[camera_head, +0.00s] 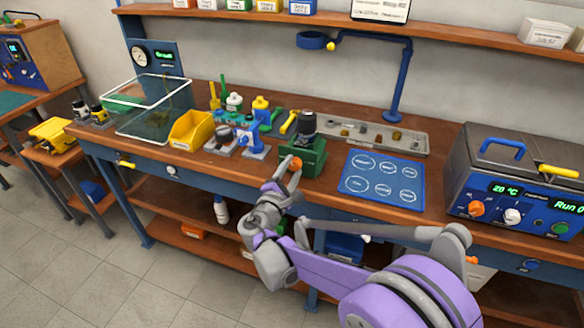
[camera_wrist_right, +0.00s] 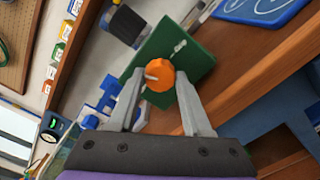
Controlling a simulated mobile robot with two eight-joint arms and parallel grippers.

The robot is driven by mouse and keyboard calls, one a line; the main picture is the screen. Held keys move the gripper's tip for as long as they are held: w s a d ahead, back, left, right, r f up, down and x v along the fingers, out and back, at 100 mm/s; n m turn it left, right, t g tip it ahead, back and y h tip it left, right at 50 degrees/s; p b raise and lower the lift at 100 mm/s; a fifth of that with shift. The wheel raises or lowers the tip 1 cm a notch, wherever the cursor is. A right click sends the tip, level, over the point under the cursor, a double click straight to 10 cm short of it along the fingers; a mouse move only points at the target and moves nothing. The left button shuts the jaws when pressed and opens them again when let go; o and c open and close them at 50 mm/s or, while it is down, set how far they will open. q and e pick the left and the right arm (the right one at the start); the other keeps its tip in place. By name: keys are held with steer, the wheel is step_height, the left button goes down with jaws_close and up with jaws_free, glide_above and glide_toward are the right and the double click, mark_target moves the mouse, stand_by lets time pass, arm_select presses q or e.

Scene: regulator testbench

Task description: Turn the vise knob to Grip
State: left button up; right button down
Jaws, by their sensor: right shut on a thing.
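The vise is a green block (camera_head: 313,163) near the front edge of the workbench, with a dark cylindrical part (camera_head: 306,122) on top. Its orange knob (camera_head: 296,164) is on the front face. In the right wrist view the orange knob (camera_wrist_right: 160,75) with a pale pointer mark sits in front of the green face (camera_wrist_right: 190,50). My right gripper (camera_head: 290,168) is at the knob, and in the right wrist view its two fingers (camera_wrist_right: 158,88) are on either side of it, shut on it. The knob's labels are not readable. My left gripper is not in view.
A blue mat with white circles (camera_head: 382,180) lies right of the vise, with a metal parts tray (camera_head: 372,135) behind. A blue control unit (camera_head: 515,190) stands at the far right. A yellow bin (camera_head: 190,131) and several small fixtures crowd the left side.

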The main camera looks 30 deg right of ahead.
steer(key=m+p, duration=0.1)
steer(key=m, duration=0.4)
steer(key=shift+m, duration=0.3)
steer(key=m+p, duration=0.1)
steer(key=m, duration=0.4)
steer(key=shift+m, duration=0.3)
steer(key=m+p, duration=0.1)
steer(key=m, duration=0.4)
steer(key=m+p, duration=0.1)
steer(key=m, duration=0.5)
steer(key=shift+c, duration=1.7)
jaws_free()
steer(key=shift+a, duration=0.1)
